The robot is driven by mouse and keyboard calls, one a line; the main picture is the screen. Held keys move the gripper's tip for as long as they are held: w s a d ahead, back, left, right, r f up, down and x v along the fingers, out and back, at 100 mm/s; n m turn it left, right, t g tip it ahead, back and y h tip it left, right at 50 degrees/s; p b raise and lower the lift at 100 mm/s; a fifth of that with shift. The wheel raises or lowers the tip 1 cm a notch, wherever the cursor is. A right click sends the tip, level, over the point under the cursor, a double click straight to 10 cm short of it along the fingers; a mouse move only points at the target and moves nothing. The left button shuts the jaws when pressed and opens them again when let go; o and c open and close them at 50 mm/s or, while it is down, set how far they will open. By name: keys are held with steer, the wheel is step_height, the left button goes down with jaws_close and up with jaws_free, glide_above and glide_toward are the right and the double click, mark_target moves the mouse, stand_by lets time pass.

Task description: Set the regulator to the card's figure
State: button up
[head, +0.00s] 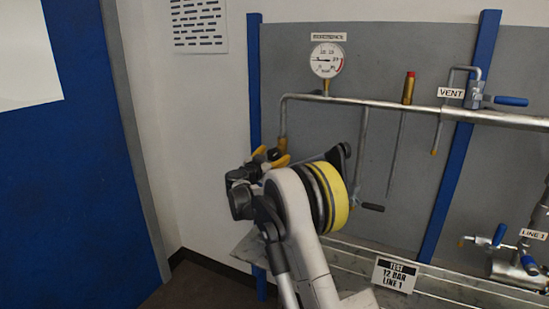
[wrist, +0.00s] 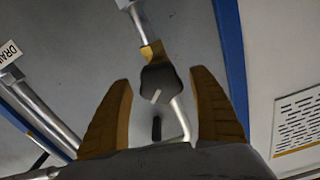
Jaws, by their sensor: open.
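The card (head: 397,275) stands at the lower front of the rig and reads TEST 12 BAR LINE 1. A dark round knob with a white mark (wrist: 158,83) sits on a brass-coloured stem in the wrist view; it looks like the regulator. My gripper (wrist: 160,79) is open, with one finger on each side of the knob and visible gaps between. In the head view my gripper (head: 270,157) is at the rig's left pipe and mostly hides the knob. A round gauge (head: 326,60) labelled REFERENCE is above; its figures are too small to read.
A pipe (head: 390,106) crosses the panel, with a red-capped brass fitting (head: 409,88) and a blue-handled VENT valve (head: 511,101). A LINE 1 label (head: 534,234) is at right. A DRAIN label (wrist: 10,53) shows in the wrist view. A blue door (head: 70,180) is at left.

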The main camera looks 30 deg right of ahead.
steer(key=shift+w+d, duration=0.15)
steer(key=c, duration=1.2)
steer(key=shift+m, duration=0.4)
steer(key=m, duration=0.3)
steer(key=shift+m+p, duration=0.3)
steer(key=shift+p, duration=0.05)
steer(key=m, duration=0.3)
steer(key=shift+m, duration=0.3)
steer(key=m, duration=0.4)
steer(key=shift+p, duration=0.35)
steer(key=shift+f+m, duration=0.1)
steer(key=shift+m, duration=2.1)
